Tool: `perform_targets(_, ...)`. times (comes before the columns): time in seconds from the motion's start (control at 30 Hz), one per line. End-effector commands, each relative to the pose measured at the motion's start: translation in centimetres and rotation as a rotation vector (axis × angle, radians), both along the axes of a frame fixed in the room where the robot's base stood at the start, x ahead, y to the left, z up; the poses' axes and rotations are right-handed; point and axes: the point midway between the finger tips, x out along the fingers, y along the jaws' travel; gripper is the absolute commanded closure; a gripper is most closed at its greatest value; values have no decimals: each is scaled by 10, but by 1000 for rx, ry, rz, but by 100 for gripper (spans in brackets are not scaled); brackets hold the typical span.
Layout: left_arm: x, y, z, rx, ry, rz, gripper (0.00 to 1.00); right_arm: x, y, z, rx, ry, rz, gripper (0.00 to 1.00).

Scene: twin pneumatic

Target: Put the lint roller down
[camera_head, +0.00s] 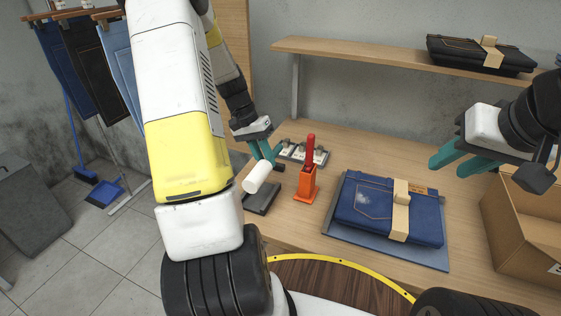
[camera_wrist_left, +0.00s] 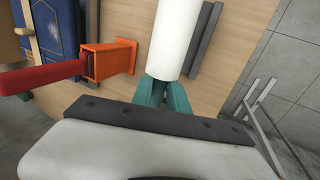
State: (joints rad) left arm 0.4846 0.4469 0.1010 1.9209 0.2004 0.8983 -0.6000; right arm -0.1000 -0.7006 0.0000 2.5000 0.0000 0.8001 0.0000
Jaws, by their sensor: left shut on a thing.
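The lint roller (camera_head: 257,173) has a white cylinder, tilted in the head view. My left gripper (camera_head: 265,152) is shut on it, with teal fingers at the roller's handle end. The white cylinder (camera_wrist_left: 175,38) also shows above the teal fingers (camera_wrist_left: 163,95) in the left wrist view; the grip itself is partly hidden. The roller is over or beside a dark grey flat stand (camera_head: 263,200) on the table; I cannot tell if they touch. My right gripper (camera_head: 464,161) is open and empty above the table's right side.
An orange holder (camera_head: 305,186) with a red-handled tool (camera_head: 310,150) stands close right of the roller. Folded jeans (camera_head: 370,208) with a paper band and pale patch lie on a blue-grey mat (camera_head: 345,245). A small rack (camera_head: 303,153) is behind; a cardboard box (camera_head: 515,235) stands right.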

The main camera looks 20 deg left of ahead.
Motion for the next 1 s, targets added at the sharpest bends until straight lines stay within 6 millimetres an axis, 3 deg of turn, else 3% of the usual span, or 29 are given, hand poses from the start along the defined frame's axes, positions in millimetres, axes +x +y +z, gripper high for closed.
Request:
perform_targets(0.43, -1, -1, -49, -2, 2, -1, 100, 0, 0, 0, 0, 1, 0, 64)
perform_targets(0.8, 0, 0, -54, 0, 0, 0, 100, 0, 0, 0, 0, 1, 0, 64)
perform_targets(0.83, 0, 0, -54, 0, -1, -1, 74, 0, 0, 0, 0, 1, 0, 64)
perform_targets(1.0, 0, 0, -54, 0, -1, -1, 71, 0, 0, 0, 0, 0, 0, 64)
